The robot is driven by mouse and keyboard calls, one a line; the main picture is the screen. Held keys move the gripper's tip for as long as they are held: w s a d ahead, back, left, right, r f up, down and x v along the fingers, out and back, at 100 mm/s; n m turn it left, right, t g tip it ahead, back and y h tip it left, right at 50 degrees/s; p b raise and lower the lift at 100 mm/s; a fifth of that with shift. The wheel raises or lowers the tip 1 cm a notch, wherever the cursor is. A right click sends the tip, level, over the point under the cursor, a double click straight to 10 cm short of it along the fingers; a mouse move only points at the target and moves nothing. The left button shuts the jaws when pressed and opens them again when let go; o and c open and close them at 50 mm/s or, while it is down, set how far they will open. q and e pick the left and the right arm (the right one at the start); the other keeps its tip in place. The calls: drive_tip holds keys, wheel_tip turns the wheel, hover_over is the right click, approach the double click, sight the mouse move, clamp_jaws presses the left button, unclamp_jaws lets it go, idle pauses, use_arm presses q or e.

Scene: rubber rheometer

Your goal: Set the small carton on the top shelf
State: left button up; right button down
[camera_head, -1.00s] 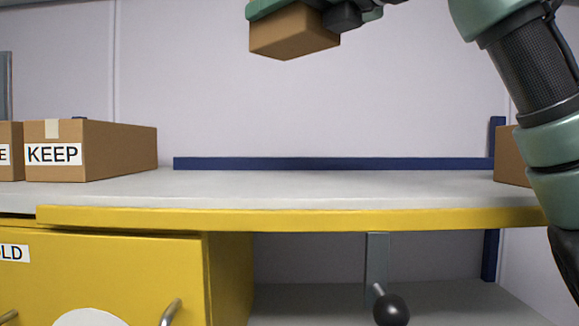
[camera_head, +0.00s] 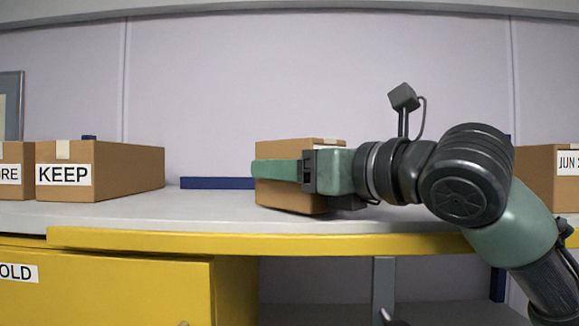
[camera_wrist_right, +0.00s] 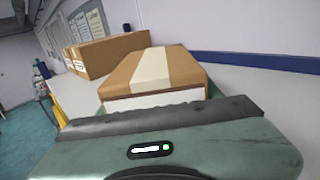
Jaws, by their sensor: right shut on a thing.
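The small brown carton (camera_head: 290,200) is held by my right gripper (camera_head: 283,171) over the middle of the grey top shelf (camera_head: 160,214). A green finger lies across its near face. The carton looks upright, with its underside at or just above the shelf surface; I cannot tell whether it touches. In the right wrist view the carton (camera_wrist_right: 133,75) shows a pale tape strip on top and a white label edge, beyond the gripper body (camera_wrist_right: 160,150). My left gripper is not in view.
A carton marked KEEP (camera_head: 120,167) and another (camera_head: 12,185) stand at the left of the shelf. A further carton (camera_head: 537,178) stands at the right. A blue rail (camera_head: 215,183) runs along the back. The yellow front edge (camera_head: 150,240) borders the shelf; a yellow cabinet (camera_head: 120,290) is below.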

drive_tip(key=shift+w+d+f, duration=0.1)
drive_tip(key=shift+d+f, duration=0.05)
drive_tip(key=shift+c, duration=1.6)
unclamp_jaws()
drive_tip(key=shift+f, duration=0.1)
drive_tip(key=b+v, duration=0.6)
drive_tip(key=v, duration=0.5)
drive_tip(key=shift+s+d, duration=0.15)
drive_tip(key=shift+s, duration=0.1)
drive_tip(key=shift+s+d, duration=0.1)
drive_tip(key=shift+s, duration=0.1)
